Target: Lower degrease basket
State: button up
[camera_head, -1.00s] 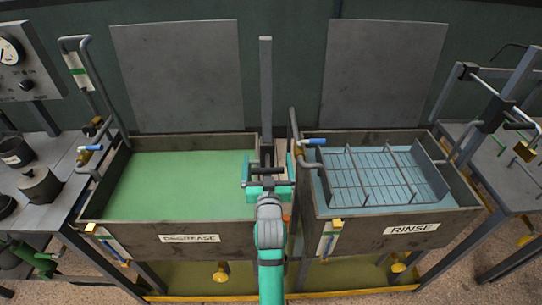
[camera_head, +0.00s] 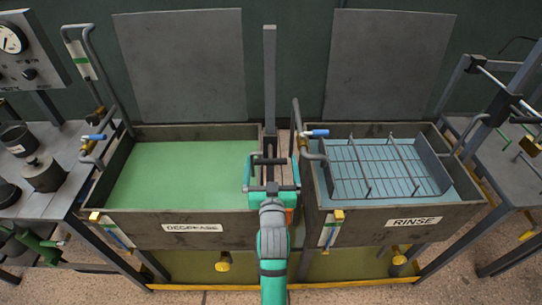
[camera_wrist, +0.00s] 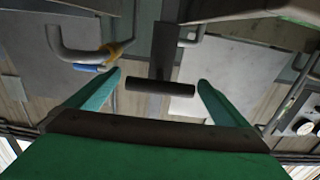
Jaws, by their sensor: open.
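The degrease tank (camera_head: 190,212) is a grey metal trough filled with green liquid, left of centre. I see no basket in it; anything under the liquid is hidden. A dark crossbar handle (camera_head: 268,161) stands in front of a tall grey post (camera_head: 270,80) between the two tanks. My gripper (camera_head: 272,158) is open, its teal fingers on either side of this handle. In the wrist view the handle (camera_wrist: 160,86) lies crosswise between the spread fingertips of my gripper (camera_wrist: 160,80), with a gap on both sides.
The rinse tank (camera_head: 412,222) on the right holds blue liquid and a wire basket (camera_head: 375,172). Pipes with blue-handled valves (camera_head: 315,133) rise beside the tanks. A side table with pots (camera_head: 42,175) is at left, a metal frame (camera_head: 505,100) at right.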

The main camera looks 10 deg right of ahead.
jog(key=s, duration=0.6)
jog(key=shift+a, duration=0.45)
